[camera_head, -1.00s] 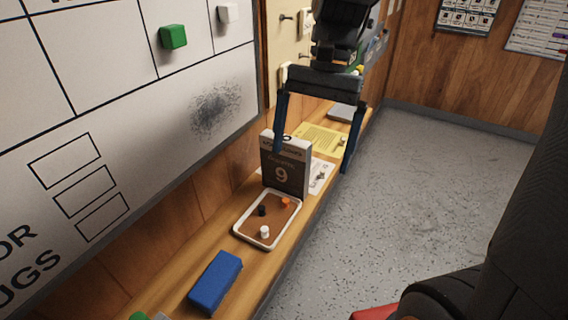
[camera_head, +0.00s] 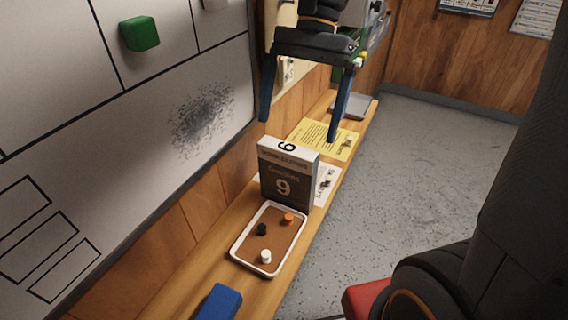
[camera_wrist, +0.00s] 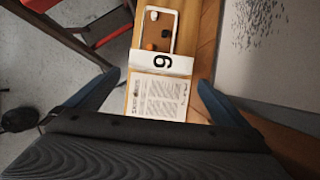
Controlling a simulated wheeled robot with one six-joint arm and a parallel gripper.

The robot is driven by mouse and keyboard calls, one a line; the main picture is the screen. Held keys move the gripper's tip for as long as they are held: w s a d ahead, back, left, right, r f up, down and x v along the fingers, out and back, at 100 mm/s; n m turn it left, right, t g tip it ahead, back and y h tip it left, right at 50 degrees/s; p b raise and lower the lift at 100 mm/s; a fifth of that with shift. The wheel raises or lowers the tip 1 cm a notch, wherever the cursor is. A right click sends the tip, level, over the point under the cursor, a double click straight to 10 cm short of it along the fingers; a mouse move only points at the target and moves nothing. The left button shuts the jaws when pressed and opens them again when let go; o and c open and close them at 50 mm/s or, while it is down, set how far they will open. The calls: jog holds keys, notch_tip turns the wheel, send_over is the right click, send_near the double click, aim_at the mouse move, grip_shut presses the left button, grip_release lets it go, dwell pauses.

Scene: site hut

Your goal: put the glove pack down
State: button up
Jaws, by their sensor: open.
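The glove pack, a dark grey box with a pale top and a large 9 (camera_head: 285,180), stands upright on the wooden ledge (camera_head: 205,255), just behind a small tray. In the wrist view its pale top with the 9 (camera_wrist: 162,64) lies between and beyond my fingers. My gripper (camera_head: 298,130) is open and empty, its blue fingers spread wider than the pack and above it. The gripper's fingers also show in the wrist view (camera_wrist: 160,82), one on each side. Nothing is held.
The white-rimmed tray (camera_head: 236,251) holds orange, black and white pieces. A blue block (camera_head: 219,303) lies nearer on the ledge. A white sheet (camera_head: 327,184) and yellow sheet (camera_head: 342,146) lie behind the pack. A whiteboard (camera_head: 190,70) borders the left; open floor (camera_head: 420,170) lies right.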

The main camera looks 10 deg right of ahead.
aim_at(283, 190)
jog(key=p+x, duration=0.2)
jog(key=x, duration=1)
jog(key=shift+d+p, duration=0.15)
jog(key=shift+p, duration=0.2)
jog(key=c, duration=0.9)
jog(key=shift+r, duration=0.15)
